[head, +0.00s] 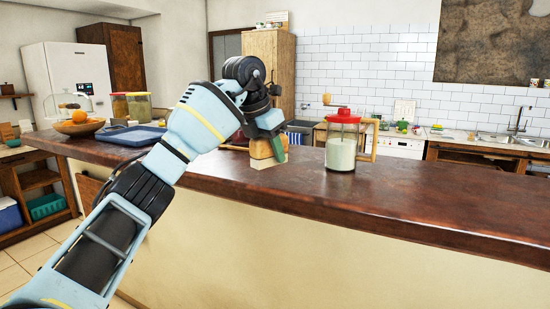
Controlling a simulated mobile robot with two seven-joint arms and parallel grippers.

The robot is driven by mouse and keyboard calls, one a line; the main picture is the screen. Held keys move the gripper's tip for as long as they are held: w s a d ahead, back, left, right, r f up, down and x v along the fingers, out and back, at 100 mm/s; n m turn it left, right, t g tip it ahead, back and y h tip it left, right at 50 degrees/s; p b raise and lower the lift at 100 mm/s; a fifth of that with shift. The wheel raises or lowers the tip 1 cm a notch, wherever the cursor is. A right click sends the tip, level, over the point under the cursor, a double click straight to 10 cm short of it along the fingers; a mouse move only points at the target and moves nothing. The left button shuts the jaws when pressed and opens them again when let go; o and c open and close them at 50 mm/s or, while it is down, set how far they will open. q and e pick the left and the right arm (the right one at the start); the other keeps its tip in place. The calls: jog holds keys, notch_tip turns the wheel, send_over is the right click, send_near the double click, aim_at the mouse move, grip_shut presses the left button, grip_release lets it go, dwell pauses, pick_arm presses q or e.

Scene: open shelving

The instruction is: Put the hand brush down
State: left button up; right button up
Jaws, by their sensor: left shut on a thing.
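The hand brush (262,149) is a small tan-brown block with a paler lower part, in the middle of the head view. My left gripper (267,134) comes down from above and is shut on it. The gripper hides the top of the brush. The brush is low over the dark brown counter (330,198), near its front edge. I cannot tell whether its underside touches the counter. A green piece shows at its right side; I cannot tell what it belongs to. My right gripper is not in view.
A glass jar with a red lid (342,141) stands to the right of the brush. A blue tray (131,135), a fruit bowl (79,128) and lidded jars (139,107) stand on the left of the counter. The counter's right part is clear.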

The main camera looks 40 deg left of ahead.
pick_arm(q)
send_over(280, 170)
jog(key=s, duration=0.2)
jog(key=shift+w+f, duration=0.15)
jog(key=shift+f, duration=0.15)
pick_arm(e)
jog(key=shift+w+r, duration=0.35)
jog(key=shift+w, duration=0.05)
pick_arm(q)
jog(key=shift+f, duration=1.8)
jog(key=shift+f, duration=0.1)
jog(key=o, duration=0.9)
jog(key=shift+c, duration=0.2)
